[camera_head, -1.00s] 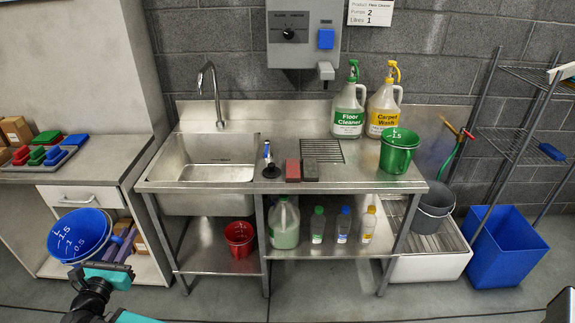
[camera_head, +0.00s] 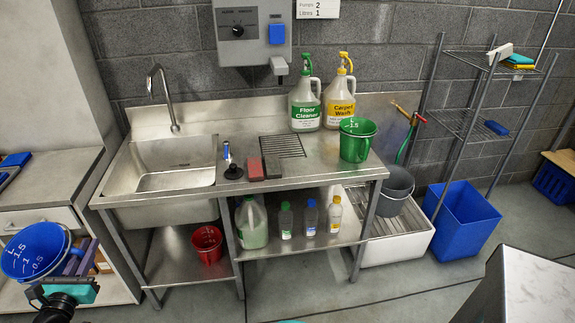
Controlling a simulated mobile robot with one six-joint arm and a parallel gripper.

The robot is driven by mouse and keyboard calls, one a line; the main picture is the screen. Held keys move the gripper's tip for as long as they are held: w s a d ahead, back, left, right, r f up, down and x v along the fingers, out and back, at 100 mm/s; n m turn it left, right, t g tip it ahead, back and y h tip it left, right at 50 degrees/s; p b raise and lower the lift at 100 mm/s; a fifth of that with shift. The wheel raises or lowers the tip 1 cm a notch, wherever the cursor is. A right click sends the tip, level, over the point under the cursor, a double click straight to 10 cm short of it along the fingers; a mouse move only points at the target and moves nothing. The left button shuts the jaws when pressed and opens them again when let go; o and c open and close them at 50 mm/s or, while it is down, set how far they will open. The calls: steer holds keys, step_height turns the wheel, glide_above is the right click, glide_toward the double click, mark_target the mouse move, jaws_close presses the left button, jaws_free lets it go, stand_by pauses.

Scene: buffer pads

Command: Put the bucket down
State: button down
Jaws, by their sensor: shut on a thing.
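The fingertips are partly hidden by the bucket. A green bucket (camera_head: 357,141) stands upright on the right end of the steel counter. A red bucket (camera_head: 207,244) stands on the lower shelf. A grey bucket (camera_head: 393,190) stands on the white slatted platform at the right.
Floor Cleaner (camera_head: 305,105) and Carpet Wash (camera_head: 339,104) jugs stand at the back. A blue bin (camera_head: 462,215) and wire rack (camera_head: 470,125) are at right. A grey-topped block (camera_head: 528,290) is at lower right.

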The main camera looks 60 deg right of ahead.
steer(key=s+d+m+g+h, duration=0.1)
steer(key=s+d+m+g, duration=0.2)
steer(key=d, duration=1)
steer(key=s+d+r+m+g+h, duration=0.1)
steer(key=s+d+g, duration=0.3)
steer(key=d, duration=0.8)
steer(key=s+d+m+g, duration=0.2)
steer(key=s+d+g, duration=0.15)
steer(key=d, duration=0.95)
steer(key=s+d+r+m+g+y, duration=0.1)
steer(key=s+d+m+g, duration=0.2)
steer(key=s+d, duration=0.9)
steer(key=s+d+r+m+g+y+p, duration=0.1)
steer(key=s+d+m+g, duration=0.2)
steer(key=s+d, duration=0.8)
steer(key=s+g, duration=0.1)
steer(key=s, duration=0.8)
steer(key=shift+d, duration=0.5)
